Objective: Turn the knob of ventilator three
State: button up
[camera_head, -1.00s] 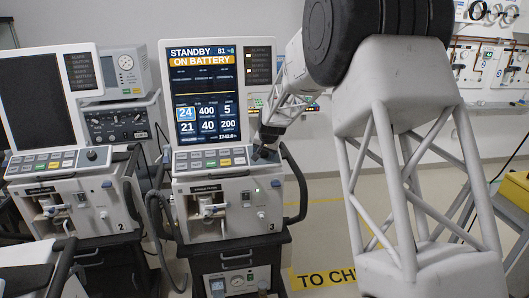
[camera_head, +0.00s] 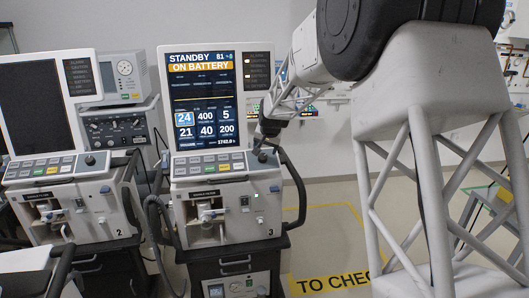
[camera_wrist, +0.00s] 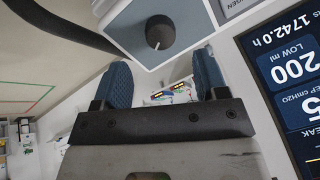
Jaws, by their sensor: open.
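Ventilator three (camera_head: 240,207), marked 3, stands in the middle of the head view. Its lit screen (camera_head: 205,98) reads STANDBY ON BATTERY. Its dark round knob (camera_head: 263,157) sits at the right end of the key panel below the screen. The knob also shows in the wrist view (camera_wrist: 160,32), with a pale pointer mark. My gripper (camera_head: 268,138) is just above the knob in the head view. In the wrist view my gripper (camera_wrist: 164,75) has its two blue fingers spread apart and empty. The knob lies beyond the fingertips, roughly in line with the gap, not between them.
Ventilator two (camera_head: 75,215), with a dark screen, stands close at the left. A hose (camera_head: 152,225) hangs between the two. A dark side handle (camera_head: 296,190) curves out at ventilator three's right. Open floor with yellow markings (camera_head: 335,212) lies to the right.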

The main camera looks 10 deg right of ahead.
jog(key=shift+s+d+r, duration=0.1)
jog(key=shift+s+r, duration=0.2)
jog(key=shift+r, duration=0.2)
jog(key=shift+s+r, duration=0.1)
jog(key=s+d+r+n+g, duration=0.1)
jog(key=s+r, duration=0.3)
jog(key=s, duration=1)
jog(key=s+d+r+n, duration=0.15)
jog(key=s+r, duration=0.25)
jog(key=s, duration=1.1)
jog(key=s+d+f+g, duration=0.1)
jog(key=s+f, duration=0.1)
jog(key=s, duration=1.3)
jog(key=s+d+f+n+g+h, duration=0.1)
jog(key=s+f, duration=0.1)
jog(key=s, duration=1.3)
jog(key=shift+s+d+f, duration=0.15)
jog(key=shift+d+f, duration=0.1)
jog(key=shift+f, duration=0.15)
